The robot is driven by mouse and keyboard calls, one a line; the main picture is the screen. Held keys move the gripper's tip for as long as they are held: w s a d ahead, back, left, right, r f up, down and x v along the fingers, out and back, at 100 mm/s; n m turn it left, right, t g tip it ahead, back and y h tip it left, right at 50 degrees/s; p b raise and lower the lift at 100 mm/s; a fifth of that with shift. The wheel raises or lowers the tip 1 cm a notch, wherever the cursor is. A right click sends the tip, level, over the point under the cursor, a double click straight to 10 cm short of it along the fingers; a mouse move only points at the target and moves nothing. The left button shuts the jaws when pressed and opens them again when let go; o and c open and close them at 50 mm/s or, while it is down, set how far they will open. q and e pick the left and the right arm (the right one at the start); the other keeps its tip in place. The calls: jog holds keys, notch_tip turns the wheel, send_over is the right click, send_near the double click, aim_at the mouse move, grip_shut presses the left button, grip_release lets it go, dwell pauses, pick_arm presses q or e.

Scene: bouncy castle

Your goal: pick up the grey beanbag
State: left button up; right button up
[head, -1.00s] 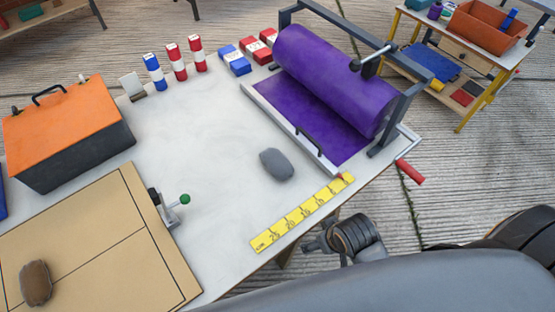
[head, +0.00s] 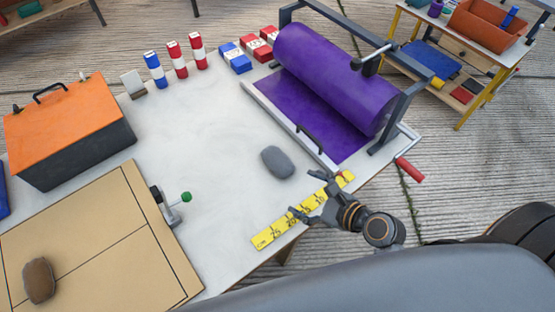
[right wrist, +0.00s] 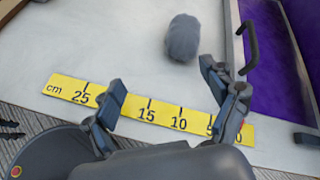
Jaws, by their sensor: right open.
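The grey beanbag (head: 277,162) lies on the white table top, left of the purple roller's frame; it is a rounded oblong pad. In the right wrist view the beanbag (right wrist: 182,38) is beyond my fingertips, nearer the right finger. My right gripper (head: 312,193) is open and empty over the yellow ruler at the table's front edge, a little short of the beanbag. In the right wrist view the open fingers (right wrist: 165,80) stand wide apart above the ruler. My left gripper is not in view.
A purple roller (head: 335,80) with a frame and black handle stands right of the beanbag. The yellow ruler (head: 264,238) lies along the front edge. A brown beanbag (head: 39,280) lies on a tan board (head: 100,250). A green-knobbed clamp (head: 172,207) sits at its edge. The middle table is clear.

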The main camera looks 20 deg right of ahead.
aim_at(287, 167)
jog(key=d+m, duration=0.1)
jog(key=m, duration=0.1)
jog(key=w+m+t, duration=0.1)
jog(key=m, duration=0.1)
jog(key=d+m+h, duration=0.1)
jog(key=m, duration=0.1)
jog(key=shift+w+d+r+m+t, duration=0.1)
jog(key=shift+w+d+m+t, duration=0.1)
jog(key=shift+d+m+t, duration=0.15)
jog(key=shift+w, duration=0.3)
jog(key=x, duration=0.7)
jog(key=shift+w+a, duration=0.1)
jog(key=shift+w, duration=0.25)
jog(key=shift+s+a+f+x, duration=0.1)
jog(key=shift+a+x, duration=0.05)
jog(key=shift+x, duration=1.25)
jog(key=shift+s+a+f+x, duration=0.1)
jog(key=shift+f+x, duration=0.05)
jog(key=shift+x, duration=1.25)
jog(key=c, duration=1.5)
jog(key=shift+r, duration=0.1)
jog(key=shift+c, duration=0.8)
jog(key=shift+r+p, duration=0.1)
jog(key=shift+p, duration=0.2)
